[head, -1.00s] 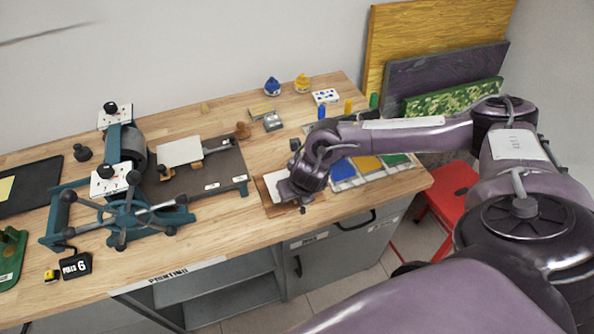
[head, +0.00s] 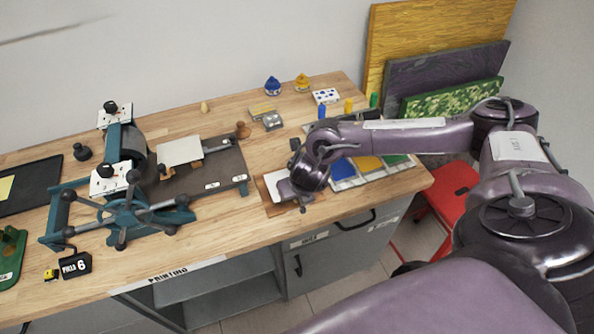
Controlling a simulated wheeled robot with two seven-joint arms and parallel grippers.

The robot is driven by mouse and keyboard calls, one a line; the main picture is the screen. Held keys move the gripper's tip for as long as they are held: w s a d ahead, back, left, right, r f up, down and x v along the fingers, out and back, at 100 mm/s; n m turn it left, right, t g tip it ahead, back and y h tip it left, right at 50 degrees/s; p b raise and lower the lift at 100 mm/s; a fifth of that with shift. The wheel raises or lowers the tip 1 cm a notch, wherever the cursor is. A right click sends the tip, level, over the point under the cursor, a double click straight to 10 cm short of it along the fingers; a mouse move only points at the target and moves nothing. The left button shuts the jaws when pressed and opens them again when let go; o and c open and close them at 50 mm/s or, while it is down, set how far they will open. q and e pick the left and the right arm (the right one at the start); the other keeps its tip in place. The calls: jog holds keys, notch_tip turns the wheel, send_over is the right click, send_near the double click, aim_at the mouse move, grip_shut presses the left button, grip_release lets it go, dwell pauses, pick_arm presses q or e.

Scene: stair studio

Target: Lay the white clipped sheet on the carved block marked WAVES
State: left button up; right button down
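My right gripper (head: 304,196) points down at the bench's front edge, beside a white sheet (head: 274,184) on a small brown board. My wrist hides part of that sheet, and the fingertips are too small and covered to show whether they are open or shut. Another white sheet (head: 180,151) lies flat on the dark press bed (head: 215,166), with brown wooden pieces showing at its edges. I cannot read the word WAVES on any block. My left gripper is not in view.
The press with its spoked wheel (head: 125,212) stands left of the bed. Colored trays (head: 369,166) lie beyond my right wrist. Ink bottles (head: 302,83) stand at the back. A red stool (head: 452,190) stands right of the bench.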

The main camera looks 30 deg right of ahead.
jog(key=c, duration=1.2)
grip_release()
jog(key=shift+c, duration=0.2)
jog(key=shift+r+p, duration=3.55)
jog(key=shift+r, duration=0.45)
